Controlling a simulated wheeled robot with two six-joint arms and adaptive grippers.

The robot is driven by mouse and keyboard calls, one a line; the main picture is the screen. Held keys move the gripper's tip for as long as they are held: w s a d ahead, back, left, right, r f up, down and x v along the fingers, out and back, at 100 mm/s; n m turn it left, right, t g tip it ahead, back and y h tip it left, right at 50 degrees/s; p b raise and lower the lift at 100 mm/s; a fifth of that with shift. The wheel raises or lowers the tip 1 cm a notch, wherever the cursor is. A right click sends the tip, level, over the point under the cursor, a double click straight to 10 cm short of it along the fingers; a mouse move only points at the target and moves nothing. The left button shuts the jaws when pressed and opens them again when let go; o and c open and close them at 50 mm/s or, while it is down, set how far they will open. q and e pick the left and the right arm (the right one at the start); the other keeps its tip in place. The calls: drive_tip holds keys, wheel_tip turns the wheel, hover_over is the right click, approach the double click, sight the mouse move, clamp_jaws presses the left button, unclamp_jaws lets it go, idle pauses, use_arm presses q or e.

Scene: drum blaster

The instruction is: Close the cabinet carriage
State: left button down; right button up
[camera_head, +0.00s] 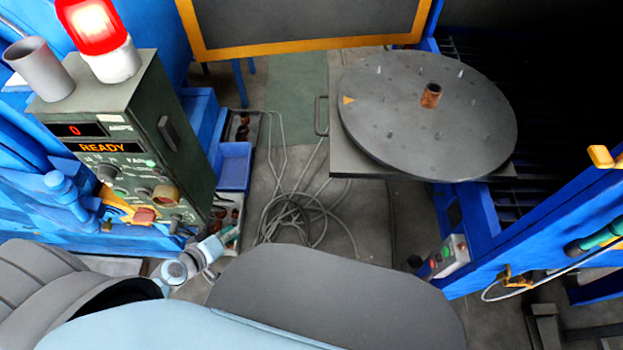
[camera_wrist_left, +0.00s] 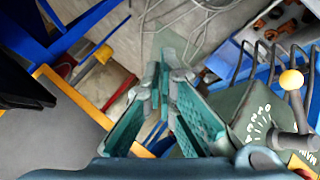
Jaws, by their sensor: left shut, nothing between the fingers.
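The carriage (camera_head: 345,165) is a grey plate that sticks out to the left from the blue cabinet (camera_head: 482,215) at the right in the head view. It bears a large dark round turntable (camera_head: 400,110) with small pegs and a copper-coloured piece in the middle. A bent handle (camera_head: 321,116) shows at its left edge. My left gripper (camera_head: 228,236) is low beside the grey control box, well left of and nearer than the carriage. In the left wrist view its teal fingers (camera_wrist_left: 164,82) are shut and empty. My right gripper is not in view.
The control box (camera_head: 120,140) with a lit red lamp (camera_head: 95,35) stands at left. Blue bins (camera_head: 235,168) stand beside it. Coiled cables (camera_head: 290,210) lie on the floor. A button box (camera_head: 445,257) is at the cabinet's front. An orange-framed panel (camera_head: 300,45) stands behind.

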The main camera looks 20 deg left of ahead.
use_arm(q)
drive_tip(key=w+d+r+n+t+h+b, duration=0.25)
drive_tip(key=d+r+h, duration=0.2)
drive_tip(key=r, duration=0.45)
drive_tip(key=w+d+r+n+t+h+b, duration=0.1)
drive_tip(key=w+d+r+t+h+b, duration=0.3)
drive_tip(key=r, duration=0.5)
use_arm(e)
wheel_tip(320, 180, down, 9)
use_arm(q)
drive_tip(key=w+d+r+y+p, duration=0.1)
drive_tip(key=w+d+p, duration=0.6)
drive_tip(key=w+d, duration=0.2)
drive_tip(key=shift+d+g, duration=0.45)
drive_tip(key=shift+d, duration=0.05)
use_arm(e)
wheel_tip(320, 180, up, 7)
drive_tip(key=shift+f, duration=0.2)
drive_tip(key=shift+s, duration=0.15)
